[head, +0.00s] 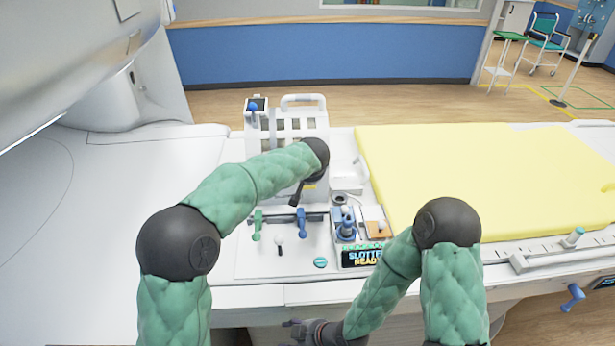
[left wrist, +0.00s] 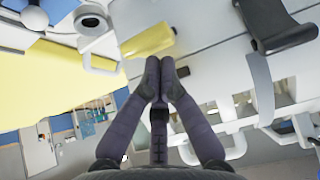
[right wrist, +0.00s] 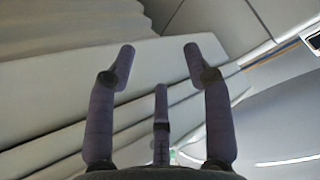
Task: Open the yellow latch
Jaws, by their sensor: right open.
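The yellow latch (left wrist: 149,40) shows in the left wrist view as a yellow bar on the white device, just beyond my left fingertips. In the head view only a small yellow strip (head: 310,187) of it shows beside my left gripper. My left gripper (left wrist: 159,66) has its fingertips together with nothing between them; I cannot tell if they touch the latch. In the head view it (head: 296,196) points down in front of the white device (head: 290,103). My right gripper (right wrist: 158,52) is open and empty; it is low at the front edge in the head view (head: 292,326).
Green (head: 257,226) and blue (head: 301,223) levers stand left of a control block with a display (head: 362,256). A yellow pad (head: 440,175) covers the table at right. A large white machine (head: 60,70) is at left.

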